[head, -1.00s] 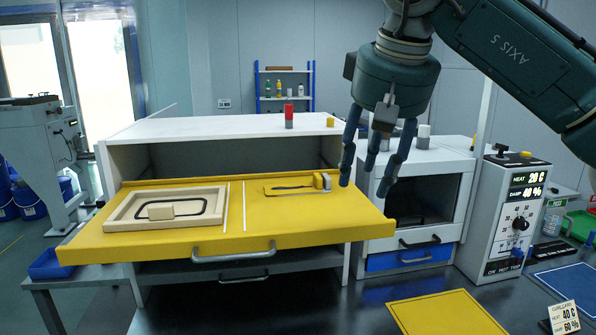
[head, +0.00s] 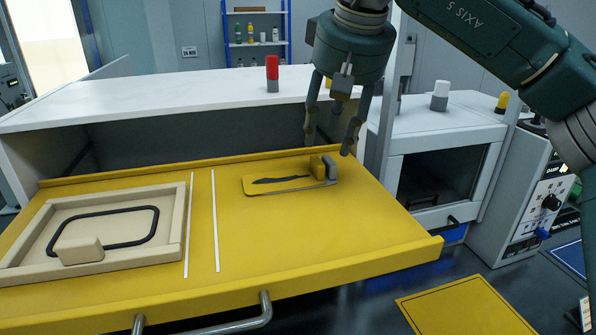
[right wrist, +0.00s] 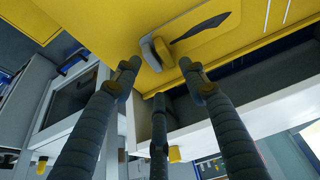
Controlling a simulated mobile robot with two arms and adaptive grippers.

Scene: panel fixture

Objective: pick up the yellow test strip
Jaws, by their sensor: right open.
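The yellow test strip (head: 265,185) lies flat on the yellow drawer panel (head: 340,225), right of two white lines. It carries a dark tapered mark, also visible in the right wrist view (right wrist: 198,32). A raised yellow block (head: 317,165) and a grey bracket (head: 332,172) sit at its right end. My right gripper (head: 333,140) is open and empty, its fingers pointing down just behind and above that end. In the right wrist view its spread fingers (right wrist: 160,85) are apart from the block. My left gripper is not in view.
A beige framed tray (head: 185,225) with a black loop and a beige block (head: 79,251) occupies the panel's left. The white cabinet top (head: 170,102) rises behind, with a red-and-grey cylinder (head: 272,75). A glass-fronted unit (head: 440,175) stands right. The panel's front right is clear.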

